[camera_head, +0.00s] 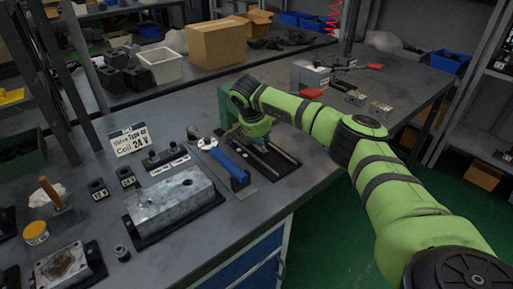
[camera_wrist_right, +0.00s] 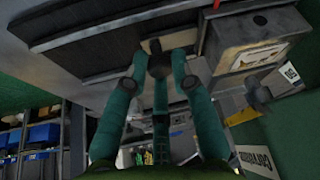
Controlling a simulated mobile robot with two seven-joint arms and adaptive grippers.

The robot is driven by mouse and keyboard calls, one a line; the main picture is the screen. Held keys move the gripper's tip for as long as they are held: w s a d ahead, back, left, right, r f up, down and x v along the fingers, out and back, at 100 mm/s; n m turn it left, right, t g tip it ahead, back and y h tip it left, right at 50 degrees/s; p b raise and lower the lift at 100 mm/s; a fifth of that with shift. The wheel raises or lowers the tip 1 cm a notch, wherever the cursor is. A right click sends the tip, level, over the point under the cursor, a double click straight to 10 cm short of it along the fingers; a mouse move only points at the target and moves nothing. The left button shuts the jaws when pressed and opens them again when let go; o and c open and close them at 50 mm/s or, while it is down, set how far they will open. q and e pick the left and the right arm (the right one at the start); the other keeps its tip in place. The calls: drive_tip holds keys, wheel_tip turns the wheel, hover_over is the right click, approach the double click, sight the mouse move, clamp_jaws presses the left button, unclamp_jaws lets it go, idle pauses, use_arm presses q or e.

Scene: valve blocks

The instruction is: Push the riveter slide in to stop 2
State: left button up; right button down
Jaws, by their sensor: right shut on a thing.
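The riveter's dark base with light rails (camera_head: 280,165) lies on the bench near its right front edge. The riveter's green upright (camera_head: 227,106) stands behind it, partly hidden by my right arm. My right gripper (camera_head: 256,140) points down over the rails. In the wrist view my right gripper (camera_wrist_right: 160,72) has its teal fingers on both sides of a dark knob (camera_wrist_right: 158,62), which appears to be the slide's, and is shut on it. The slide's body is mostly hidden in the head view. I cannot read any stop marks. My left gripper is not in view.
A blue-handled tool (camera_head: 231,172) lies just left of the base. A grey metal valve block (camera_head: 172,201) sits nearer the front. Small metal blocks (camera_head: 378,110) stand farther right. Bare bench (camera_head: 322,165) shows right of the base.

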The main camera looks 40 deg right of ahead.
drive_tip(key=shift+w+r, duration=0.2)
drive_tip(key=shift+r, duration=0.1)
drive_tip(key=c, duration=1.1)
unclamp_jaws()
drive_tip(key=shift+d, duration=0.1)
drive_tip(key=shift+o, duration=0.2)
drive_tip(key=shift+w+f, duration=0.15)
drive_tip(key=shift+r, duration=0.25)
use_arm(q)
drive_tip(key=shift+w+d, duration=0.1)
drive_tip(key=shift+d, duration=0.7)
use_arm(e)
drive_tip(key=v, duration=1.1)
drive_tip(key=shift+r, duration=0.25)
